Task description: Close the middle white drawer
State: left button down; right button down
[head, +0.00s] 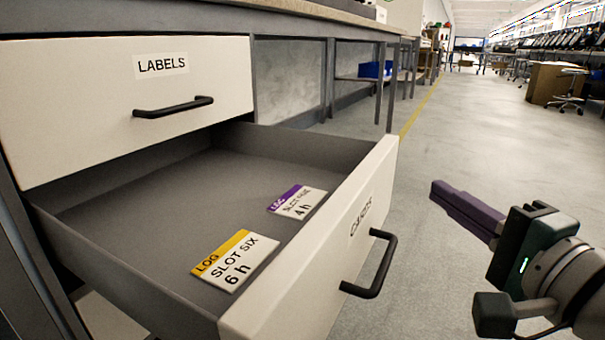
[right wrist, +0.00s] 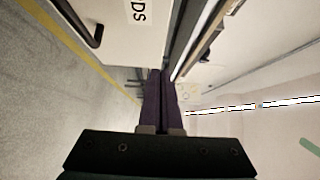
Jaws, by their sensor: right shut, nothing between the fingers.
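The open white drawer (head: 306,262) is pulled out below a shut drawer marked LABELS (head: 60,115). Its front has a black bar handle (head: 378,270) and a label that seems to read CARDS. Inside lie a yellow-topped SLOT SIX card (head: 235,262) and a purple-topped card (head: 297,201). My right gripper (head: 440,190) has its purple fingers together, empty, to the right of the drawer front and apart from it. In the right wrist view the fingers (right wrist: 158,75) are shut, and part of the drawer front (right wrist: 130,30) shows beyond them. My left gripper is not in view.
A workbench (head: 300,15) runs along the left, with a blue bin (head: 374,70) on a shelf farther back. The floor (head: 450,120) right of the drawer is clear. A stool (head: 568,90) and a brown cabinet (head: 545,85) stand far off.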

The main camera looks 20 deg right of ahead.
aim_at(381, 167)
jog(key=w, duration=0.2)
jog(key=w+a, duration=0.1)
jog(key=w, duration=0.3)
jog(key=shift+w+a, duration=0.1)
jog(key=shift+a, duration=0.3)
jog(key=shift+w+a, duration=0.25)
jog(key=shift+w, duration=0.05)
